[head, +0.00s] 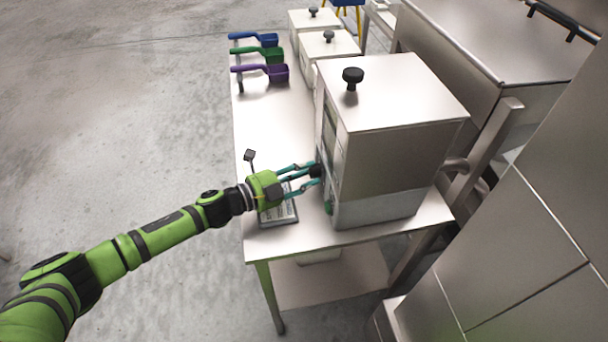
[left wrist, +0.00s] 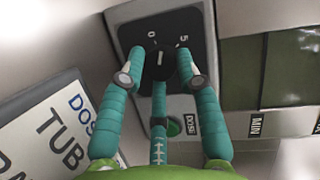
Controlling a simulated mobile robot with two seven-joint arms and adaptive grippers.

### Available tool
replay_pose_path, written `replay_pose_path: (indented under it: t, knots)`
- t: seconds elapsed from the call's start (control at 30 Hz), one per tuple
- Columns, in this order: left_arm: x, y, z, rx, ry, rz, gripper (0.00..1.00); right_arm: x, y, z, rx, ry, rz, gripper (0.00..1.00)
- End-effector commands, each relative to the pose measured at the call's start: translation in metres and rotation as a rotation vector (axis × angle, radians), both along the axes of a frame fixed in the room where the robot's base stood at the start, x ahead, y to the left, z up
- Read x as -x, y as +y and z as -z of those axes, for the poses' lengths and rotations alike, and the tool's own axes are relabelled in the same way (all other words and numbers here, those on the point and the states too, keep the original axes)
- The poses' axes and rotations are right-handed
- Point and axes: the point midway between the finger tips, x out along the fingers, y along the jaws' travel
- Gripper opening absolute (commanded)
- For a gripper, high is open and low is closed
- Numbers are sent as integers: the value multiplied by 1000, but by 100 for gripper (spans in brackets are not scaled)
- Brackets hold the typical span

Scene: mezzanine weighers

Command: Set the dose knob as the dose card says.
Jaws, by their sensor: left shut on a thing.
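The dose knob (left wrist: 161,62) is a dark knob on a black dial plate (left wrist: 168,24) in the left wrist view. The plate shows the marks 0 and 5, and a short pale line shows on the knob; I cannot tell its exact setting. My left gripper (head: 317,177) is shut on the knob at the front of the steel machine (head: 385,150); its teal fingers (left wrist: 164,68) sit either side of it. The dose card (left wrist: 50,135) is partly in the left wrist view, with "DOS" and "TUB" readable and the rest cut off. My right gripper is not in view.
A green button (left wrist: 173,127) sits below the dial, beside a "DOSE" label (left wrist: 191,124). Lidded boxes (head: 328,46) stand behind the machine. Floor left of the table is clear.

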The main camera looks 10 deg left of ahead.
Motion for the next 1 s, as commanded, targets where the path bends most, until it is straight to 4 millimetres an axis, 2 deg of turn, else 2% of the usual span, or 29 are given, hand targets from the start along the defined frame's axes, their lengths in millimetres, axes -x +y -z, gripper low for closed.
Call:
replay_pose_path:
  t: [0.03, 0.17, 0.2, 0.23, 0.53, 0.67, 1.0]
  knots:
    - [-4, 1, -5, 3, -7, -7, 1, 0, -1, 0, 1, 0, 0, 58]
    - [-4, 2, -6, 4, -7, -7, 1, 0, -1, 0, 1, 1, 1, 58]
    - [-4, 1, -6, 4, -7, -7, 46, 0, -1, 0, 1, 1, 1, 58]
    - [-4, 1, -6, 4, -7, -7, 55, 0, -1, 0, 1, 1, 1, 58]
    - [-2, 1, -3, 3, -3, -3, 55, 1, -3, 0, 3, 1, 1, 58]
    - [3, 7, -2, 2, -1, -4, 55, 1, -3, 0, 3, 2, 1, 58]
    - [43, 59, -9, 1, 2, -4, 55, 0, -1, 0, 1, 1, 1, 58]
